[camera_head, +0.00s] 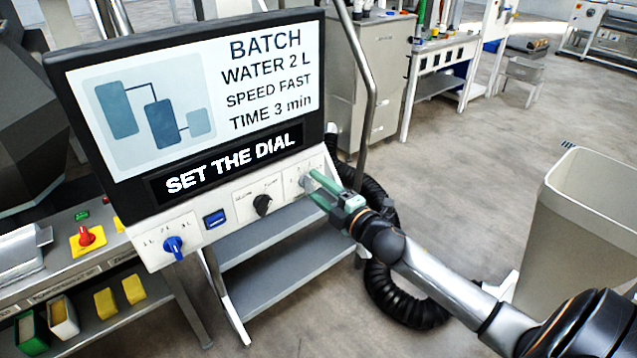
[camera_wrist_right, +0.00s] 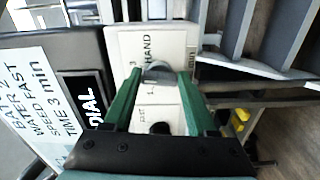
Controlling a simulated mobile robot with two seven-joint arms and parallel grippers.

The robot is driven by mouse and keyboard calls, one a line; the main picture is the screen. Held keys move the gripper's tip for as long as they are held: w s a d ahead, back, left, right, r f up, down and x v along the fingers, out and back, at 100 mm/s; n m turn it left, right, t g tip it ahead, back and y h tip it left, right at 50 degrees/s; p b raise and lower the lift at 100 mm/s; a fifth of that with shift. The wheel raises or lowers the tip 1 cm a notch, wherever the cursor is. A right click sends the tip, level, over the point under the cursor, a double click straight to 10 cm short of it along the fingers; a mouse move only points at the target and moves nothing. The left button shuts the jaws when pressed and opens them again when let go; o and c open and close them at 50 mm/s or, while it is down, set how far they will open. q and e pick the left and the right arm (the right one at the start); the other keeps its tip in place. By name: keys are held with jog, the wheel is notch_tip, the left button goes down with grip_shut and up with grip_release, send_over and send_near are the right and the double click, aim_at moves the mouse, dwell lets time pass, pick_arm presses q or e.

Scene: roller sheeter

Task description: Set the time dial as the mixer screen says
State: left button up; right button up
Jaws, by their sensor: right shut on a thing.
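The mixer screen (camera_head: 190,100) reads "BATCH, WATER 2 L, SPEED FAST, TIME 3 min", with "SET THE DIAL" below. Under it is a white control panel (camera_head: 220,236). My right gripper (camera_head: 308,182) is at the panel's right end, its green fingers shut on the time dial. In the right wrist view, the pale grey time dial (camera_wrist_right: 157,69) sits between the two fingertips. Its pointer direction cannot be made out, and in the head view the fingers mostly hide it. The black speed dial (camera_head: 262,204) is left of my gripper. My left gripper is not in view.
A blue water dial (camera_head: 173,246) and a blue switch (camera_head: 214,219) are on the panel's left. A red knob on yellow (camera_head: 87,237) is further left. A black corrugated hose (camera_head: 400,305) hangs behind my right arm. A beige bin (camera_head: 580,220) stands at right.

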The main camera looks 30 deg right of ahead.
jog(key=shift+m+p, duration=0.65)
jog(key=shift+m, duration=0.85)
jog(key=shift+f, duration=0.1)
jog(key=o, duration=1.4)
jog(key=shift+c, duration=0.2)
jog(key=s+b, duration=0.1)
jog(key=s, duration=1.1)
jog(key=shift+s+d, duration=0.25)
jog(key=shift+d, duration=0.2)
